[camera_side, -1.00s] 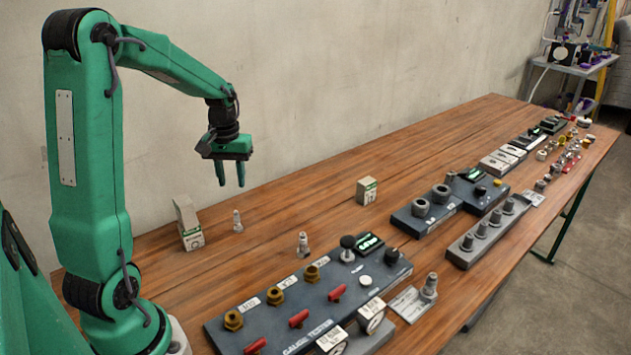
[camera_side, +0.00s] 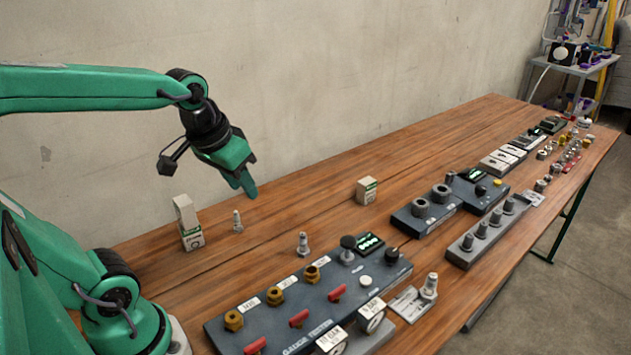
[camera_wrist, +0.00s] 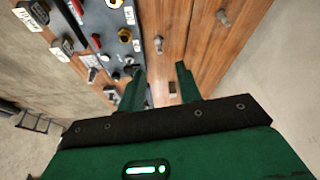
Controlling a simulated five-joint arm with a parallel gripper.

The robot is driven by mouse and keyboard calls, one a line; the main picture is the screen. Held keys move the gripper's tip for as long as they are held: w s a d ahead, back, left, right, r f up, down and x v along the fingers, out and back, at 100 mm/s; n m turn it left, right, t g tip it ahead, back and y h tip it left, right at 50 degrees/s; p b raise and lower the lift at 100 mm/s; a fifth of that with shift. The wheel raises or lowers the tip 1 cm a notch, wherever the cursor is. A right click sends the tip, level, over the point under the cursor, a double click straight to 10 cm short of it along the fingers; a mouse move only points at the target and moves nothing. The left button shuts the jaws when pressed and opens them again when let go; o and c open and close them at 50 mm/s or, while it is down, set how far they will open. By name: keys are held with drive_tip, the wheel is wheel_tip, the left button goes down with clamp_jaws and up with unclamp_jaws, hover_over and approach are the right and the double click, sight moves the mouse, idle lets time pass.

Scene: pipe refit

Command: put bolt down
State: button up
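One bolt (camera_side: 237,222) stands upright on the wooden table beside a tall carton. A second bolt (camera_side: 303,244) stands upright behind the gauge tester. Both also show in the wrist view, the first bolt (camera_wrist: 222,18) at the top and the second bolt (camera_wrist: 158,45) near the tester. A third, larger bolt-like part (camera_side: 429,287) stands on a small plate right of the tester. My gripper (camera_side: 249,188) is in the air above and behind the first bolt, tilted. In the wrist view my gripper (camera_wrist: 158,80) has its fingers apart, with nothing held between them.
The gauge tester (camera_side: 320,300) fills the near table. Dark fixture blocks (camera_side: 425,212) and a grey rack (camera_side: 480,240) stand farther right. The table's back strip is mostly clear.

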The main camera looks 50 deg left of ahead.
drive_tip(key=s+d+m, duration=0.1)
drive_tip(key=s+d, duration=0.1)
drive_tip(key=s+d+m+t, duration=0.1)
drive_tip(key=s+d, duration=0.1)
drive_tip(key=shift+r+h, duration=0.15)
drive_tip(key=shift+h, duration=0.15)
drive_tip(key=shift+o, duration=0.3)
drive_tip(key=shift+o, duration=0.6)
drive_tip(key=shift+w, duration=0.1)
drive_tip(key=m+g, duration=0.5)
drive_tip(key=m, duration=0.9)
hover_over(303, 234)
drive_tip(key=f, duration=1.4)
drive_tip(key=shift+s+d+f, duration=0.15)
drive_tip(key=shift+s+f, duration=0.05)
drive_tip(key=shift+s, duration=0.1)
drive_tip(key=shift+w+f+m, duration=0.35)
drive_tip(key=shift+f+m, duration=0.25)
drive_tip(key=shift+f, duration=0.1)
